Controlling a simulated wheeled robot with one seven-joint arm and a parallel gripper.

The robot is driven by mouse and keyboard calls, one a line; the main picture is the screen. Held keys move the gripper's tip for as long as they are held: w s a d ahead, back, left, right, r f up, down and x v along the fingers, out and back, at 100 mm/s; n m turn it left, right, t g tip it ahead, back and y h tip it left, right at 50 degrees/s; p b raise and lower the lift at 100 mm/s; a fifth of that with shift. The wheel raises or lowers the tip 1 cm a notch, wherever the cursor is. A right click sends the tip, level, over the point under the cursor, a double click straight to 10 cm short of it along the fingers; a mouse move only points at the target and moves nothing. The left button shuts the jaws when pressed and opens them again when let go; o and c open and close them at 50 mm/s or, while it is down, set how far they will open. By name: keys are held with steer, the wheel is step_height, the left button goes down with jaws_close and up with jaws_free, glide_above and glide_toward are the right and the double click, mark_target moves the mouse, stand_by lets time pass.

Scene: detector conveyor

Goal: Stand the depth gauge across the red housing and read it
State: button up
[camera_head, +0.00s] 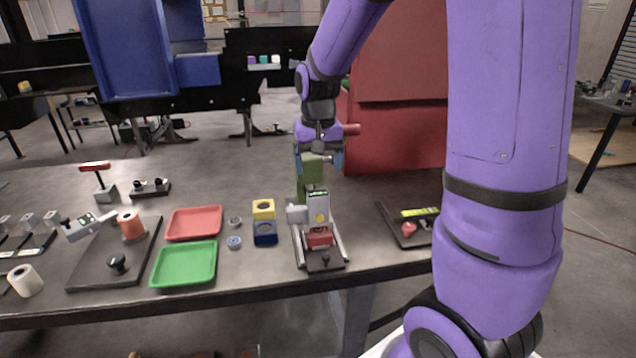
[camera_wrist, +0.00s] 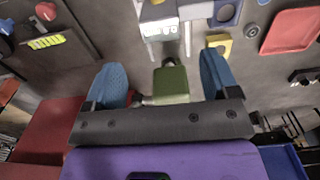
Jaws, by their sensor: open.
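The red housing (camera_head: 319,238) sits between the rails of a small fixture near the table's front edge. A grey gauge with a display (camera_head: 318,207) stands upright over it, apparently across its top. A green block (camera_head: 309,180) rises directly behind the gauge; I cannot tell whether they are joined. My gripper (camera_head: 320,160) is just above the green block, pointing down. In the wrist view the blue fingers are apart, with the green block (camera_wrist: 172,84) between them and a gap on each side. The gauge (camera_wrist: 160,28) is beyond it. The reading is too small to make out.
A yellow block (camera_head: 263,209) and a blue block (camera_head: 264,233) stand left of the fixture. Red (camera_head: 194,223) and green (camera_head: 162,266) trays lie further left. A dark plate (camera_head: 392,219) with a yellow-green strip lies right. A large red panel (camera_head: 395,125) stands behind.

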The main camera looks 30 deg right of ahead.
steer(key=s+a+r+n+t, duration=0.2)
steer(key=s+a+r, duration=0.1)
steer(key=s+r, duration=0.8)
steer(key=s+a+r+n+t, duration=0.2)
steer(key=s+a+r+t, duration=0.1)
steer(key=s, duration=0.7)
steer(key=shift+s+r+n, duration=0.3)
steer(key=shift+s+r, duration=0.05)
steer(key=shift+r, duration=0.1)
steer(key=shift+o, duration=0.4)
steer(key=shift+a, duration=0.1)
stand_by(1.8)
